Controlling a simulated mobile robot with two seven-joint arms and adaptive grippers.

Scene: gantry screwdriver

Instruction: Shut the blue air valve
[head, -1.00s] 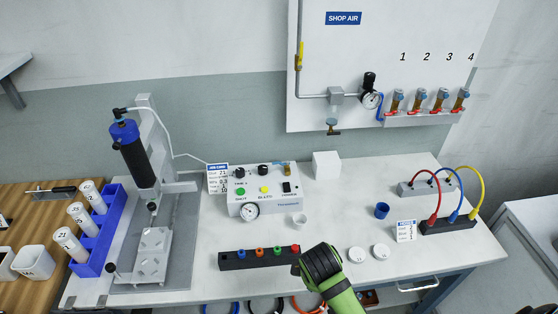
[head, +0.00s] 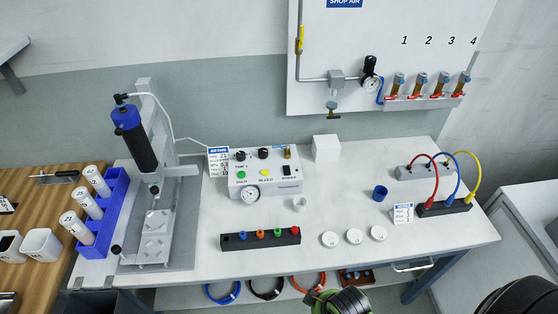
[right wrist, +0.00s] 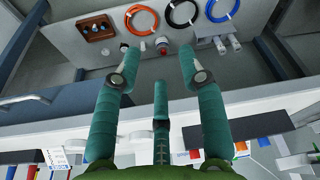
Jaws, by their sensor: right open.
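Several brass valves (head: 420,85) with red levers and bluish parts stand under numbers 1 to 4; I cannot tell which of these is the blue air valve. In the head view only a green and black part of my arm shows at the bottom edge. My left gripper is not in view.
The white bench (head: 350,200) carries a screwdriver stand (head: 150,190), a control box (head: 265,175), a black block (head: 260,239), white caps (head: 354,236) and cabled sockets (head: 445,208). Coiled hoses (right wrist: 184,14) lie on the shelf below.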

